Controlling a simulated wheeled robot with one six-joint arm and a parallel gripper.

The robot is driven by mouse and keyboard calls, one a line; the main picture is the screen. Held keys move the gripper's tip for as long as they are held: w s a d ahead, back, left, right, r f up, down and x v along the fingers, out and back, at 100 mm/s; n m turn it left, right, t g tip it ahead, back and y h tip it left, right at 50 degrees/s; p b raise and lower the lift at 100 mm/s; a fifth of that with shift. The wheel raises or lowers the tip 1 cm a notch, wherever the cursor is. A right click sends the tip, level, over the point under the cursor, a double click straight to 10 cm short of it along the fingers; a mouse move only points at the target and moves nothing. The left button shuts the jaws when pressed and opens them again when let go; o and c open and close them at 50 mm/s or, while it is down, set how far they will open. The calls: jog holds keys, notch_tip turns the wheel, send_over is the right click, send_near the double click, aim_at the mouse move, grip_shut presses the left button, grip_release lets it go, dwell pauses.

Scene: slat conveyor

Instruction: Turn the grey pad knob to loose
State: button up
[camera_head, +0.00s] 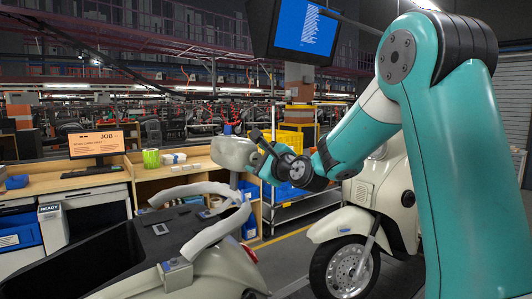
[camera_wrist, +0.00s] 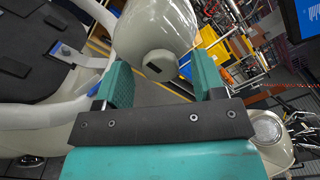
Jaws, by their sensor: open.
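A pale grey rounded pad (camera_head: 233,152) stands above the rear of the scooter in the head view. In the wrist view the pad (camera_wrist: 150,22) fills the top centre. A round pale grey knob (camera_wrist: 145,60) with a dark square mark shows on its near end; in the head view my gripper hides it. My gripper (camera_head: 260,155) is close to the right end of the pad. In the wrist view my gripper (camera_wrist: 159,68) is open, with one teal finger on each side of the knob. I cannot tell whether the fingers touch it.
A workbench with a monitor (camera_head: 97,144) stands behind. Another scooter's wheel (camera_head: 343,268) is at right. A yellow crate (camera_head: 283,140) is behind my gripper.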

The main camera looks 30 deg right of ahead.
jog(key=shift+w, duration=0.3)
